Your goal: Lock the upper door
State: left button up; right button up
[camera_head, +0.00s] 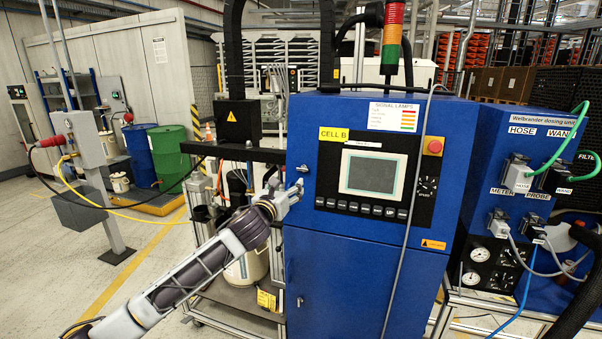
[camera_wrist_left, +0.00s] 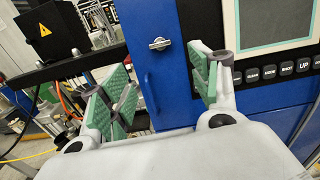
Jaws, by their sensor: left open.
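The upper door (camera_head: 308,134) of the blue cabinet carries a screen and a button row, and it looks closed. Its small metal wing latch (camera_head: 302,169) sits near the left edge. In the left wrist view the latch (camera_wrist_left: 159,44) shows with its wings about level in the picture. My left gripper (camera_head: 290,193) is open and empty just below and in front of the latch. In the left wrist view its green-padded fingers (camera_wrist_left: 158,80) stand apart on either side, with the latch beyond the gap, untouched. My right gripper is not in view.
The lower door (camera_head: 340,285) has its own latch (camera_head: 299,301). A red button (camera_head: 435,146) sits right of the screen (camera_head: 372,175). A black bar (camera_head: 235,152) and a black box (camera_head: 238,121) stand left of the cabinet. A grey cable (camera_head: 408,230) hangs across the front.

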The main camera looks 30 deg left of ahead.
pick_arm(q)
jog(key=shift+m, duration=0.3)
jog(key=shift+w, duration=0.1)
jog(key=p, duration=0.1)
send_near(302, 170)
jog(key=shift+w, duration=1.35)
jog(key=shift+a+p+x, duration=0.15)
jog(key=shift+p+x, duration=0.05)
jog(key=shift+x, duration=1.4)
jog(key=shift+a+p+x, duration=0.2)
jog(key=shift+x, duration=1.4)
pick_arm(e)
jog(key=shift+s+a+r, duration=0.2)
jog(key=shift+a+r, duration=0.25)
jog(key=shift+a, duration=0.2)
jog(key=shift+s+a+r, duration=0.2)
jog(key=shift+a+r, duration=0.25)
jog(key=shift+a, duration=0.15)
pick_arm(q)
jog(key=shift+c, duration=0.3)
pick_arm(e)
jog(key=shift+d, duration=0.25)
pick_arm(q)
jog(key=c, duration=0.7)
jog(key=shift+c, duration=1.4)
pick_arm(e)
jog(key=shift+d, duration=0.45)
